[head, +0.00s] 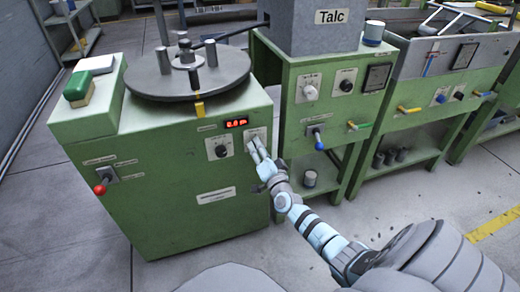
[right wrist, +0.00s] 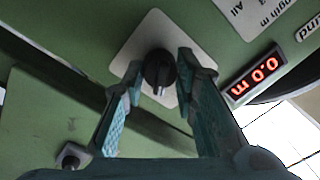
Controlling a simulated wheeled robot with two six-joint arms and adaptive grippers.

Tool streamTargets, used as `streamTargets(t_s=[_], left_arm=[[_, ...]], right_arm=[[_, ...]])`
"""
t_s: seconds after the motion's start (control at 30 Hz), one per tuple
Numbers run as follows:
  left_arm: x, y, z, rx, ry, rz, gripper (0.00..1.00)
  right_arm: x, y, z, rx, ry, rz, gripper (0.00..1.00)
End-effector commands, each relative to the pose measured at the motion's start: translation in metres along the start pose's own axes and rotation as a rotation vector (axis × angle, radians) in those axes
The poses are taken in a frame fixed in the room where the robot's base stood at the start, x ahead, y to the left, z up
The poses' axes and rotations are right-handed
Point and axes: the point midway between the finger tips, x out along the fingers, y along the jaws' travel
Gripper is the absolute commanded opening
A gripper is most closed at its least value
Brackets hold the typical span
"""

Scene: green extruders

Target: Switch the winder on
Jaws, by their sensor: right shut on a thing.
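The winder is the green cabinet (head: 165,215) at the left in the head view, with a grey turntable (head: 187,84) on top. Its front has a red display (head: 236,122) reading about 0.0 m, a black knob (head: 220,151) on a pale plate and, to the right, a second pale plate (head: 256,134). My right gripper (head: 257,150) is at this second plate. In the right wrist view, its fingers (right wrist: 160,76) stand either side of a black rotary knob (right wrist: 158,72) with a white mark, shut on it. My left gripper is out of view.
A red-handled lever (head: 102,186) sits lower left on the winder's front. A green machine with a grey hopper marked Talc (head: 332,18) stands close on the right, with a blue-handled lever (head: 317,140). The floor in front is clear.

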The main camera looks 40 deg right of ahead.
Motion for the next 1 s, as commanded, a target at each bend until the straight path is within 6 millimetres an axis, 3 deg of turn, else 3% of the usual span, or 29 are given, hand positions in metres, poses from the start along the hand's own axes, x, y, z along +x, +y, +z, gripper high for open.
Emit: streamTargets(t_s=[0.33,0.37,0.47,0.8,0.87,1.0], left_arm=[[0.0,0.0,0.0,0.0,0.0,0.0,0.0],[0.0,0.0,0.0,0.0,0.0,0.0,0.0],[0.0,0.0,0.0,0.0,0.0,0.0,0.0],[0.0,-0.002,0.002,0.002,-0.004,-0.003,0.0],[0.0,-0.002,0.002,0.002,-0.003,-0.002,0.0],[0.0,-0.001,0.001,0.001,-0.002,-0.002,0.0]], right_arm=[[-0.001,0.001,0.002,0.004,-0.003,0.003,0.0],[-0.001,0.001,0.001,0.004,-0.003,0.003,0.31],[-0.001,0.001,0.001,0.003,-0.002,0.002,0.47],[-0.003,0.001,0.0,0.003,-0.001,0.001,0.47],[-0.01,0.001,0.001,0.003,-0.001,0.001,0.47],[-0.043,0.002,0.001,0.002,-0.004,0.002,0.47]])
